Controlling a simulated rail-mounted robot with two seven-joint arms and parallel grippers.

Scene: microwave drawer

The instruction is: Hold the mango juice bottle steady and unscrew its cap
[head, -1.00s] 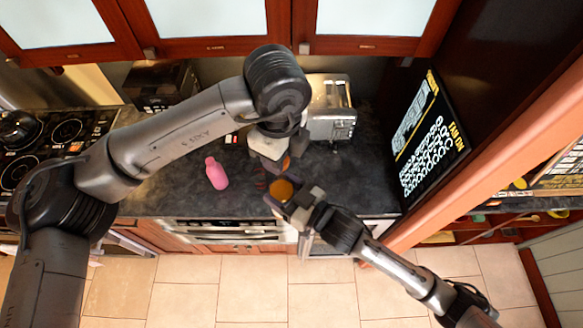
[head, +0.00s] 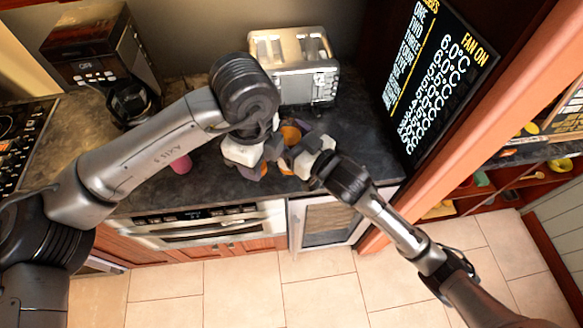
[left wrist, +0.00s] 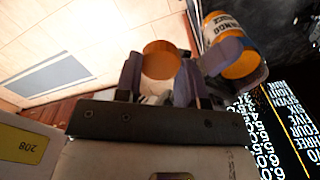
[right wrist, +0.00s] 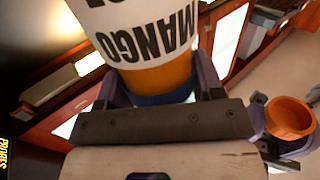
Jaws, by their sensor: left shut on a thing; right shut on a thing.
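The mango juice bottle, with a white label and orange body, fills the top of the right wrist view (right wrist: 145,45); it also shows in the left wrist view (left wrist: 220,25). My right gripper (right wrist: 158,92) is shut on it. The orange cap (left wrist: 161,60) is between the fingers of my left gripper (left wrist: 160,82), beside the bottle and apart from it. The cap also shows at the right of the right wrist view (right wrist: 290,115). In the head view, both grippers are close together over the counter's front, and small orange parts show between them.
A toaster (head: 305,75) stands behind the grippers, and a coffee machine (head: 100,50) is at the back left. A dark panel with lit text (head: 435,75) bounds the right side.

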